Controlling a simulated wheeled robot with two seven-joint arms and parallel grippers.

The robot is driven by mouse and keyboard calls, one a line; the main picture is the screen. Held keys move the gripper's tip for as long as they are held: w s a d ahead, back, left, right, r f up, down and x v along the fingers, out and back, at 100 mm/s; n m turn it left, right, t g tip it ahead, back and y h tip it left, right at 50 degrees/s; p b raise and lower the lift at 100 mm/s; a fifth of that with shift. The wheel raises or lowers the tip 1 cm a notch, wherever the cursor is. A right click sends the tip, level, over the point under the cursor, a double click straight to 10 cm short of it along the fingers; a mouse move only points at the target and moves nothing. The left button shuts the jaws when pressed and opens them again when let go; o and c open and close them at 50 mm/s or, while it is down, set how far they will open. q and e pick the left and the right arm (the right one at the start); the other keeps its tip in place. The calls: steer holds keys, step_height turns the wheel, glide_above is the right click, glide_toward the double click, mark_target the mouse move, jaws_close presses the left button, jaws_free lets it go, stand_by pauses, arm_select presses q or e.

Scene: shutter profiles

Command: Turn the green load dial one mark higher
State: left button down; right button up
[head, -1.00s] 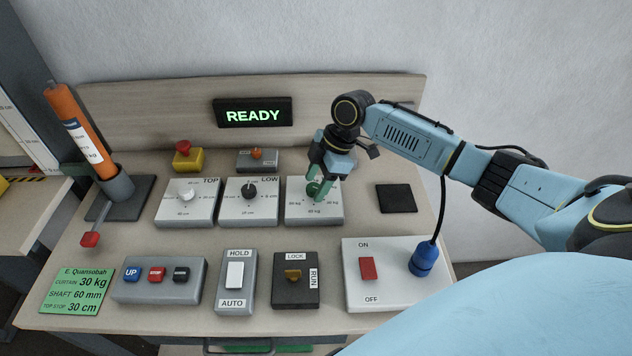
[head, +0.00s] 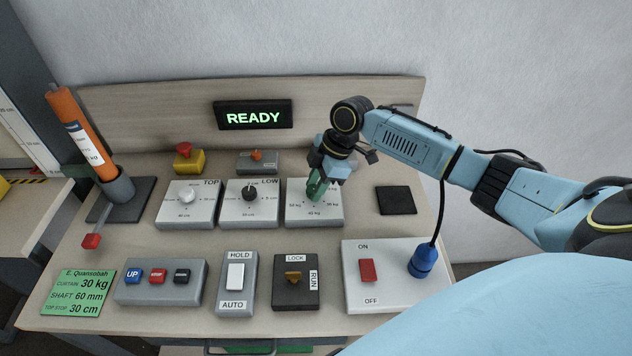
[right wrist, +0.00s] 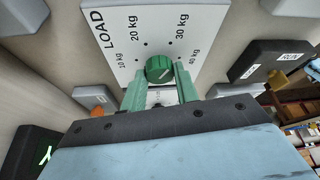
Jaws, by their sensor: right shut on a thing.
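The green load dial (right wrist: 158,69) sits on a white plate (right wrist: 122,50) marked LOAD, with 10, 20, 30 and 40 kg around it. Its white line points to the upper right in the right wrist view, on the 30 and 40 kg side; I cannot tell exactly on which mark. My right gripper (head: 316,188) reaches down to the dial in the head view and is shut on it. Its green fingers (right wrist: 158,82) lie on either side of the dial in the wrist view. In the head view the fingers hide most of the dial. My left gripper is not in view.
Left of the load plate stand the LOW dial (head: 249,190) and the TOP dial (head: 188,196). In front are a LOCK/RUN switch (head: 294,278) and an ON/OFF box (head: 367,270) with a blue cable plug (head: 423,262). The display (head: 252,115) reads READY. A black pad (head: 396,199) lies right.

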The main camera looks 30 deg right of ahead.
steer(key=m+p, duration=0.3)
steer(key=p, duration=0.1)
steer(key=m+t+h+p, duration=0.1)
steer(key=m+p, duration=0.1)
steer(key=p, duration=0.2)
steer(key=m+t+h+p, duration=0.1)
steer(key=m+p, duration=0.2)
steer(key=p, duration=0.2)
steer(key=shift+s+a+r+m, duration=0.15)
steer(key=shift+a+r+m, duration=0.05)
steer(key=shift+r+m, duration=0.1)
steer(key=shift+f+m+t+h+p, duration=0.2)
steer(key=shift+m+t+h+p, duration=0.3)
steer(key=shift+m+p, duration=0.75)
steer(key=shift+m, duration=0.35)
steer(key=o, duration=1)
steer(key=shift+c, duration=0.2)
steer(key=v, duration=1.3)
steer(key=shift+r+b, duration=0.15)
steer(key=shift+b, duration=0.15)
steer(key=shift+s+a, duration=0.1)
